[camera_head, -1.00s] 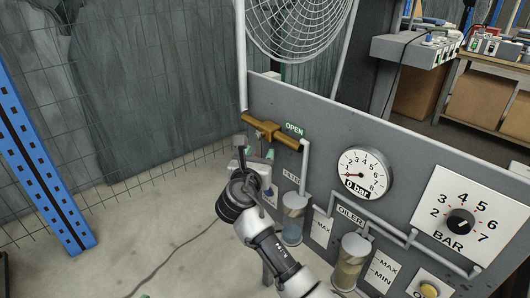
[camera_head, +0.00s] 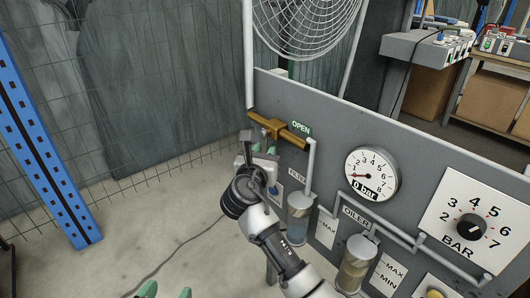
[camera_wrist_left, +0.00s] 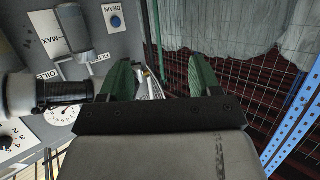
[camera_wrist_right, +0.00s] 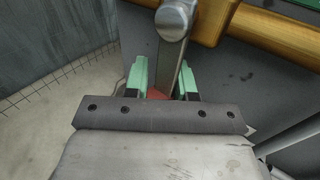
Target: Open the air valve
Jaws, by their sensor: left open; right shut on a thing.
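The brass air valve (camera_head: 290,136) sits in the pipe at the upper left of the grey panel, beside a green OPEN label (camera_head: 301,127). My right gripper (camera_head: 265,149) is just below the valve. In the right wrist view its green fingers are shut on the valve's grey lever (camera_wrist_right: 168,60), with a bit of red showing between them. The brass body (camera_wrist_right: 270,32) is behind the lever. The lever's lower end is hidden by the gripper. My left gripper (camera_head: 166,292) is open and empty at the bottom edge, also seen in the left wrist view (camera_wrist_left: 157,78).
The round gauge (camera_head: 371,174) reads 0 bar. A BAR dial (camera_head: 472,227) is at the right of the panel. Filter (camera_head: 300,205) and oiler bowls (camera_head: 356,262) hang below pipes. A blue post (camera_head: 42,150) stands at left; the floor between is mostly clear.

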